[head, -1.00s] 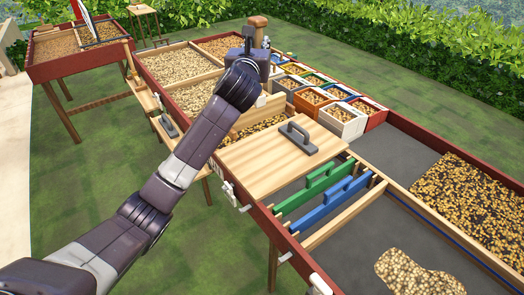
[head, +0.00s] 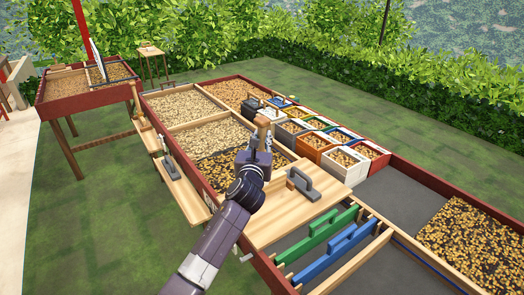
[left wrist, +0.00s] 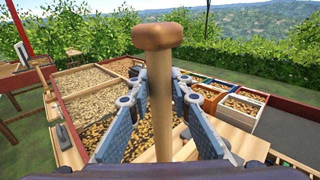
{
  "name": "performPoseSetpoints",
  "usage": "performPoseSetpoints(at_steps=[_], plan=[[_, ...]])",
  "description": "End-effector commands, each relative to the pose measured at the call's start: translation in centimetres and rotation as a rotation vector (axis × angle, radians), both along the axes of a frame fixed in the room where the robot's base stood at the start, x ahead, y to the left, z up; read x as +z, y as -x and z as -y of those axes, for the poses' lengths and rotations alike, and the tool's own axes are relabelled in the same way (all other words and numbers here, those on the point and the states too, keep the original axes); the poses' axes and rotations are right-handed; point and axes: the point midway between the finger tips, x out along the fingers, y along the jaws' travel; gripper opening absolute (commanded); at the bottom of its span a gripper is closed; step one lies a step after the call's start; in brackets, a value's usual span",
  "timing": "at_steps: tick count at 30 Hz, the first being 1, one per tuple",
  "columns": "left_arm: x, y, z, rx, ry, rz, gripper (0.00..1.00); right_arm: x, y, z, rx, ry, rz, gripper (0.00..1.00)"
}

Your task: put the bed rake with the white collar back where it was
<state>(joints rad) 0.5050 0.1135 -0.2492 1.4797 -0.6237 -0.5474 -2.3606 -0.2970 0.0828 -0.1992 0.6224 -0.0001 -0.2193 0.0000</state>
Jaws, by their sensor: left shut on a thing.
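My left gripper (head: 258,155) is shut on an upright wooden handle with a rounded brown knob (head: 262,122). The handle also stands between the two blue-grey finger pads in the left wrist view (left wrist: 162,90). I take it for the bed rake; its lower end is hidden behind the gripper, and I cannot make out a white collar. The gripper is over the near edge of the bean bed (head: 232,168), beside the pale wooden board (head: 270,222). My right gripper is not in view.
A grey-handled tool (head: 305,185) lies on the board. Green (head: 325,230) and blue (head: 335,258) bars lie across the bed in front. Several bean boxes (head: 345,165) line the far side. A narrow side shelf (head: 188,198) holds another grey-handled tool. The dark mesh (head: 395,200) is bare.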

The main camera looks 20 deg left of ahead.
Motion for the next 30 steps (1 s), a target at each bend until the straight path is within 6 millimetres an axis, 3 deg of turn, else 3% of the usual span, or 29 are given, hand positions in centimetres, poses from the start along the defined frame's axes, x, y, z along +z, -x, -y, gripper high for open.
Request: performPoseSetpoints(at_steps=[9, 22, 23, 27, 30], plan=[[-3.9, 0.0, 0.1, -0.001, 0.003, 0.001, 0.00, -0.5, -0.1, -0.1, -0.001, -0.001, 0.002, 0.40], [-4.6, 0.0, 0.0, -0.002, -0.001, 0.003, 0.00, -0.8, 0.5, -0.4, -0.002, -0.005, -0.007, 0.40], [-4.7, 0.0, 0.0, -0.001, -0.001, -0.001, 0.22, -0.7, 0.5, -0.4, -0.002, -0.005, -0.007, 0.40], [-4.7, 0.0, 0.0, -0.001, -0.001, -0.001, 0.36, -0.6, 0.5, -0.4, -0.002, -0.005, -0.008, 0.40], [-4.7, 0.0, 0.0, -0.001, 0.000, -0.001, 0.36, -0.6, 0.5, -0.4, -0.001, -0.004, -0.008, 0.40]])
